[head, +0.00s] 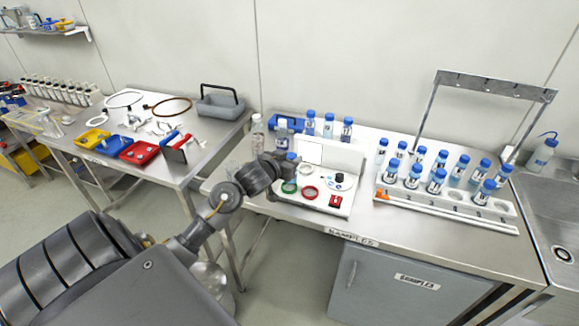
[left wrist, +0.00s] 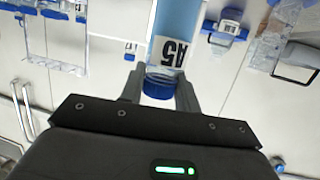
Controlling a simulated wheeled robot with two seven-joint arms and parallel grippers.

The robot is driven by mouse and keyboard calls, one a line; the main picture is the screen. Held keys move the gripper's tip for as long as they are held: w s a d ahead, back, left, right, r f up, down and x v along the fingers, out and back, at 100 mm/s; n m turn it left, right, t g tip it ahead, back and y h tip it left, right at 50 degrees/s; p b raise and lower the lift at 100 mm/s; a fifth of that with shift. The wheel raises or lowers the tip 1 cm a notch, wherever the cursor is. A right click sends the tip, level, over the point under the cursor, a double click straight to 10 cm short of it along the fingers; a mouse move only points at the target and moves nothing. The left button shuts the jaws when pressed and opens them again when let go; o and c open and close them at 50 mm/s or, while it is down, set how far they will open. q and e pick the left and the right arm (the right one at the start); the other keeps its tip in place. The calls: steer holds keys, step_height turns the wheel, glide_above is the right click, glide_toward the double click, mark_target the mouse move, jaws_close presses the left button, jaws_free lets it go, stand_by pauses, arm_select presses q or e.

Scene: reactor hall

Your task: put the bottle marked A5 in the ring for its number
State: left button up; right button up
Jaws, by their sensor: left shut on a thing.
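The bottle marked A5 (left wrist: 177,35) is in my left gripper (left wrist: 160,90), which is shut on it near its blue cap. Its label reads upside down in the left wrist view. In the head view my left gripper (head: 284,176) is over the bench by the white panel, and the held bottle is mostly hidden or hard to pick out. The white rack (head: 385,204) with numbered rings stands at the right of the bench. Several blue-capped bottles stand in and behind it, and some front rings look empty. The digits are too small to read surely. My right gripper is not in view.
The white panel (head: 325,207) carries a green ring (head: 289,187), a red ring (head: 310,193) and a red switch. More bottles (head: 328,125) stand behind it. A metal frame (head: 496,82) rises behind the rack. A sink (head: 550,215) lies right; a tool table (head: 190,175) lies left.

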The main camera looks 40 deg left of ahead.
arm_select(q)
steer(key=shift+w+a+f, duration=0.1)
steer(key=shift+a+f, duration=0.25)
step_height(320, 180, down, 3)
steer(key=shift+a+p, duration=0.15)
steer(key=shift+p, duration=0.5)
steer(key=shift+f, duration=0.25)
steer(key=o, duration=1.1)
steer(key=shift+f, duration=0.1)
steer(key=shift+c, duration=0.2)
steer(key=b+v, duration=0.1)
steer(key=v, duration=1.1)
steer(key=shift+b, duration=0.35)
